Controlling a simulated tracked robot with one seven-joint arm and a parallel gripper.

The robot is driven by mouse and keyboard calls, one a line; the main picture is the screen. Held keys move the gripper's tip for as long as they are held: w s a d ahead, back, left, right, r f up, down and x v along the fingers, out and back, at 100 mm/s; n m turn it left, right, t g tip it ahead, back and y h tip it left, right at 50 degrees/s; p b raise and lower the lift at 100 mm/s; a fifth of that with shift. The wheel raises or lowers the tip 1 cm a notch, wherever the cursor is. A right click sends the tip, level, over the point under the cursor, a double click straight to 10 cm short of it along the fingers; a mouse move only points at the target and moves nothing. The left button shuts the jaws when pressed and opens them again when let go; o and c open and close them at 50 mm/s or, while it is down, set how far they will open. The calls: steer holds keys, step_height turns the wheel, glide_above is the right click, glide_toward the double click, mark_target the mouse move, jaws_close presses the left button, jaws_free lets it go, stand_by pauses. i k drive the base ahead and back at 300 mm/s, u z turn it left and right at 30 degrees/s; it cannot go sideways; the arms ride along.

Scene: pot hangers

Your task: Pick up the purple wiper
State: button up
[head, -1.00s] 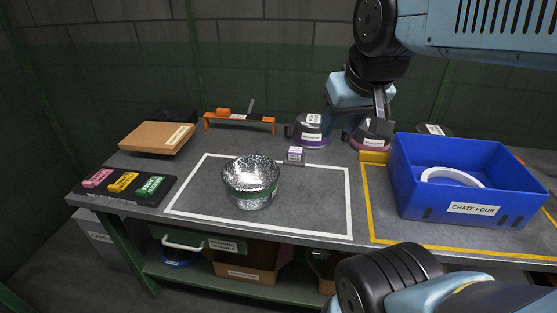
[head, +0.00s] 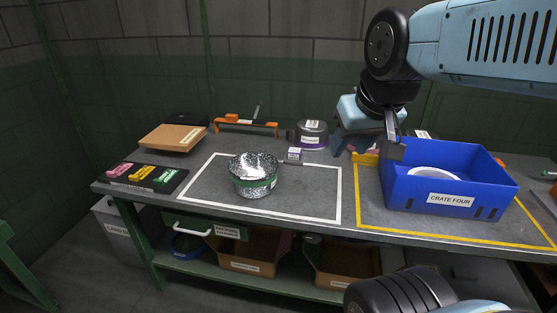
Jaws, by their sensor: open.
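A small block with a purple and white labelled face (head: 294,154) stands at the back edge of the white-outlined area; it looks like the purple wiper. A thin grey strip beside it runs right along the bench. My gripper (head: 367,150) is open and empty, its two fingers pointing down.
A purple-banded pot (head: 312,134) stands just behind the wiper. A speckled pot (head: 253,175) is front left. The blue crate (head: 450,199) holds a white ring. A black tray (head: 128,188) bears pink, yellow and green blocks.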

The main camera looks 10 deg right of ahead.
mark_target(294, 155)
steer(key=z, duration=0.2)
steer(key=i, duration=0.9)
steer(key=u, duration=0.1)
